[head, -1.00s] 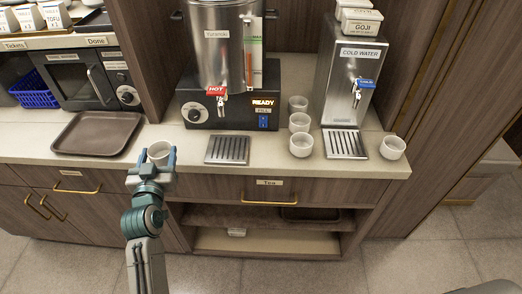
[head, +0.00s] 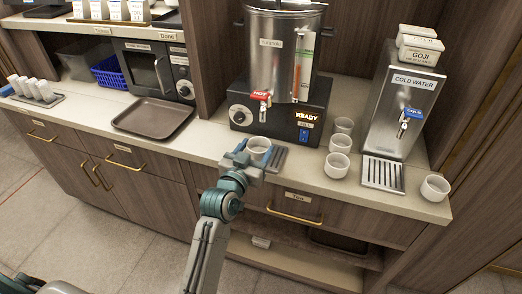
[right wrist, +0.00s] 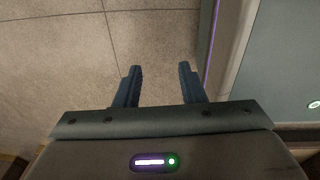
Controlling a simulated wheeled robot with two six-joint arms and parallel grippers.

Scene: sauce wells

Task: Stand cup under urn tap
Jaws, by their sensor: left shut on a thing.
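A white cup (head: 259,146) is held by my left gripper (head: 246,157), which is shut on it from the near side. The cup is upright at the left end of the urn's drip grate (head: 276,159); whether it touches the grate I cannot tell. The urn (head: 282,50) stands behind, with its red HOT tap (head: 262,97) above and just behind the cup. My right gripper (right wrist: 160,86) shows in the right wrist view, open and empty, over the floor.
Several white cups (head: 340,143) stand right of the urn. The cold water dispenser (head: 405,100) with its own grate (head: 383,174) is further right. A brown tray (head: 154,117) lies to the left. The counter between tray and grate is clear.

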